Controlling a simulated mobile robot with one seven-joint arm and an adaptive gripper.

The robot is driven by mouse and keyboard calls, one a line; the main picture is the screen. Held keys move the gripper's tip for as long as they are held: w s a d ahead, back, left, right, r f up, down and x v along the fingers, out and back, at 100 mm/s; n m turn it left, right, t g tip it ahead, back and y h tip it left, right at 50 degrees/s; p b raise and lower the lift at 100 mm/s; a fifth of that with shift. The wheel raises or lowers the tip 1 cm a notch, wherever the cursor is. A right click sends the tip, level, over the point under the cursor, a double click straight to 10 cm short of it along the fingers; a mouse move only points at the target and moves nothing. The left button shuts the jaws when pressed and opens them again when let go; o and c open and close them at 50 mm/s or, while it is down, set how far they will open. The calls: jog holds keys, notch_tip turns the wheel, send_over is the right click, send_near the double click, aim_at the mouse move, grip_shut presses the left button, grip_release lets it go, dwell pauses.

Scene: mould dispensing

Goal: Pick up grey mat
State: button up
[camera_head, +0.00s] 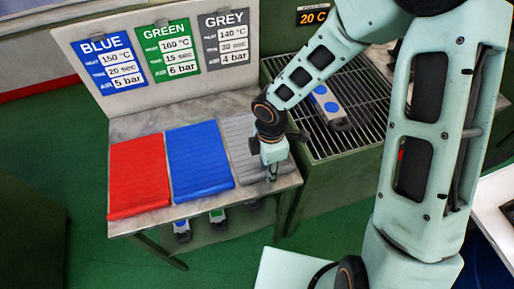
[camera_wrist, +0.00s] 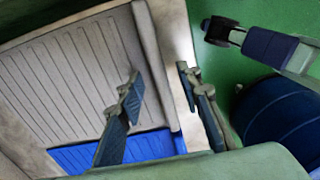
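The grey mat (camera_head: 239,131) lies flat on the stone-topped table, to the right of the blue mat (camera_head: 199,160) and the red mat (camera_head: 139,177). My gripper (camera_head: 271,178) is at the front right part of the grey mat, pointing down. In the wrist view my gripper (camera_wrist: 160,80) has its two fingers apart. The ribbed grey mat (camera_wrist: 65,80) shows with a thick raised edge between the fingers. I cannot tell whether either finger touches it. My wrist hides part of the mat in the head view.
A sign board (camera_head: 165,55) labelled BLUE, GREEN and GREY stands behind the mats. A metal grate bench (camera_head: 350,125) with a grey-and-blue tool (camera_head: 327,103) adjoins the table on the right. Other tools (camera_head: 217,215) sit on a shelf below. Green floor lies in front.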

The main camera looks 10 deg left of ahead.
grip_shut()
jog(key=shift+r, duration=0.15)
